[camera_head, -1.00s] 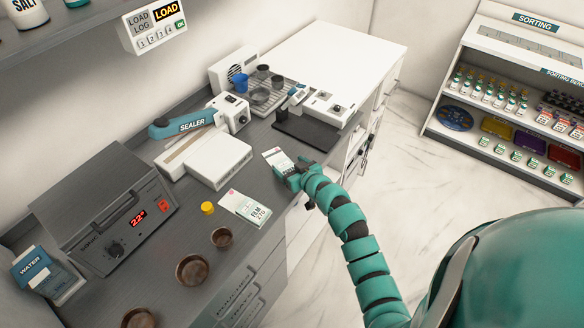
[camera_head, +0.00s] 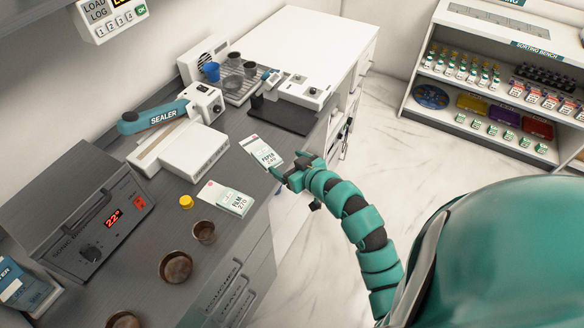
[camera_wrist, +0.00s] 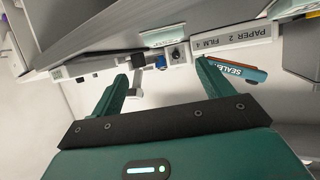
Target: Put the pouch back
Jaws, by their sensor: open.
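The PAPER pouch (camera_head: 262,153), white with a green band, lies flat on the grey counter near its front edge. The FILM 270 pouch (camera_head: 228,198), white and green with a red mark, lies nearer and to the left. In the wrist view my gripper (camera_wrist: 162,90) shows two parted teal fingers with nothing held. A label (camera_wrist: 235,42) reading PAPER 2 FILM 4 shows beyond them.
The SEALER (camera_head: 165,117) stands behind the pouches. Open floor is to the right.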

